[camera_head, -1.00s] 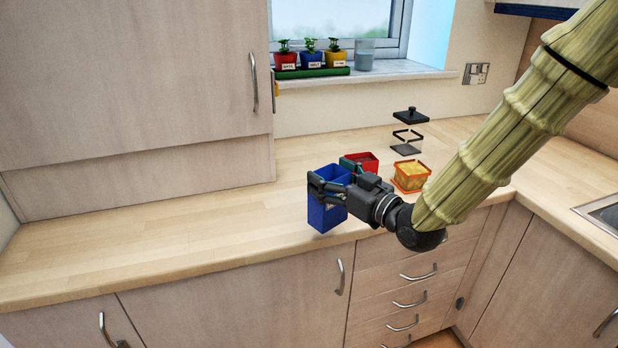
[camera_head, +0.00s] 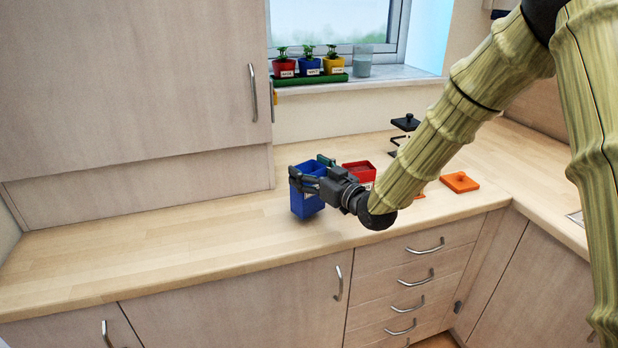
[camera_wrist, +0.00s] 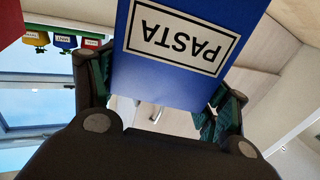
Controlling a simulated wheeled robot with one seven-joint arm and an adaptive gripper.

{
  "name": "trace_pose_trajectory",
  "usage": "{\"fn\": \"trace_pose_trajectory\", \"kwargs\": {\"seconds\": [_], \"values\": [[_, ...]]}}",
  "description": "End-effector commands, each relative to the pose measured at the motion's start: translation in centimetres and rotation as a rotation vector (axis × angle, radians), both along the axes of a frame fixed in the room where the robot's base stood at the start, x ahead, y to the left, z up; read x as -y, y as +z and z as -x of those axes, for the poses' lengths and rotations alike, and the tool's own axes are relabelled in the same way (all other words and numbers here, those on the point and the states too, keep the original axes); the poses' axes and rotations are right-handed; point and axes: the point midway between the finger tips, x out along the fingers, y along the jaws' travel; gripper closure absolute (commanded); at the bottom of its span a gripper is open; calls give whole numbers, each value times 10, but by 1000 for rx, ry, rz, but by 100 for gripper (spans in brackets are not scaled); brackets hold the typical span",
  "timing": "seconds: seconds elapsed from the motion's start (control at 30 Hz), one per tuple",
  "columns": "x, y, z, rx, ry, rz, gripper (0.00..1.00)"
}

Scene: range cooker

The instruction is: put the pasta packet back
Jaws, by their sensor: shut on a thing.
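The pasta packet is a blue box (camera_head: 306,204) on the left side of my gripper (camera_head: 309,182) in the head view. My gripper is shut on it, with a finger at either side. In the wrist view the packet (camera_wrist: 178,85) fills the top middle between the fingers (camera_wrist: 155,95), and its white PASTA label reads upside down. The packet is over the front part of the wooden counter (camera_head: 180,235). I cannot tell whether its base touches the wood.
A red box (camera_head: 360,174) stands just right of the packet. Potted plants (camera_head: 309,65) line the windowsill. The counter's left is clear.

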Motion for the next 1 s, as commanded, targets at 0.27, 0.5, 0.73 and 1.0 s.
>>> {"fn": "trace_pose_trajectory", "kwargs": {"seconds": [0.27, 0.5, 0.73, 1.0], "values": [[0, -24, 0, 0, 0, 0, 70], [0, -24, 0, 1, 0, -1, 70], [0, -26, 0, 1, 0, -1, 7], [0, -26, 0, 1, 0, -1, 3]]}}
